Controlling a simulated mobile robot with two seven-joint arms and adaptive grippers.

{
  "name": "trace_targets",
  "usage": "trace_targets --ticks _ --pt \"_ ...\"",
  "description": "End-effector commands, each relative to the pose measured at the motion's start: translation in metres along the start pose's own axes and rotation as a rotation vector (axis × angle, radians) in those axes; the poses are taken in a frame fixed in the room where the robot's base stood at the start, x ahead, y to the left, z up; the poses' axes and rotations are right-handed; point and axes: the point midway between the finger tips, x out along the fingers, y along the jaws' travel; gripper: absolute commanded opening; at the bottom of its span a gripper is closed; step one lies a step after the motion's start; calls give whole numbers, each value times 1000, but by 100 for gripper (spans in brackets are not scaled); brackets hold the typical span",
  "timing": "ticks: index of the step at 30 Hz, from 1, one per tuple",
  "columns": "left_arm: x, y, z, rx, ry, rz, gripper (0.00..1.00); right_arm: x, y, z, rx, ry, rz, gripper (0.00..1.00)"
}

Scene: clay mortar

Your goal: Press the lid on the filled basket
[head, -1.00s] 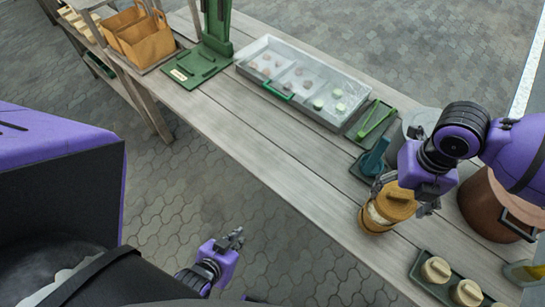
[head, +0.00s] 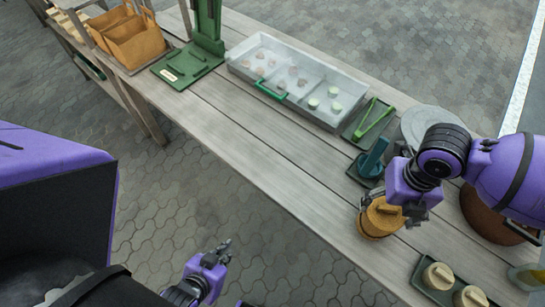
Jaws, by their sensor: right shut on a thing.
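The round tan basket (head: 372,233) stands on the wooden table near its front edge, in the right half of the head view. The orange-brown lid (head: 385,211), with a raised bar on top, sits over the basket's mouth. No filling shows between them now; whether the lid is fully seated I cannot tell. My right gripper (head: 391,208) reaches down over the lid and is shut on it, fingers at either side. My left gripper (head: 226,251) hangs over the paving, in front of the table and away from the basket; its finger gap is unclear.
A green tray with round tan pots (head: 440,276) stands at lower right. A dark teal tool (head: 373,158), green tongs (head: 374,116) and a grey divided tray (head: 343,98) lie behind. A brown pot (head: 481,219) stands right of the basket. The table's middle is clear.

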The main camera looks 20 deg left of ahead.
Motion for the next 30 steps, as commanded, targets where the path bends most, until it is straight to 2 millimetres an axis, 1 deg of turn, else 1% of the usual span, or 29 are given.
trace_targets --ticks 1,3,18,30 --pt "1 1 -4 -2 8 1 0 0 0 0 0 -1 0 59" --pt "1 1 -6 -3 10 1 0 0 0 0 0 -1 0 59" --pt "2 -1 0 1 -1 0 0 0 0 0 0 -1 0 59" --pt "0 -2 -6 8 10 0 0 1 0 0 -1 -1 0 59"
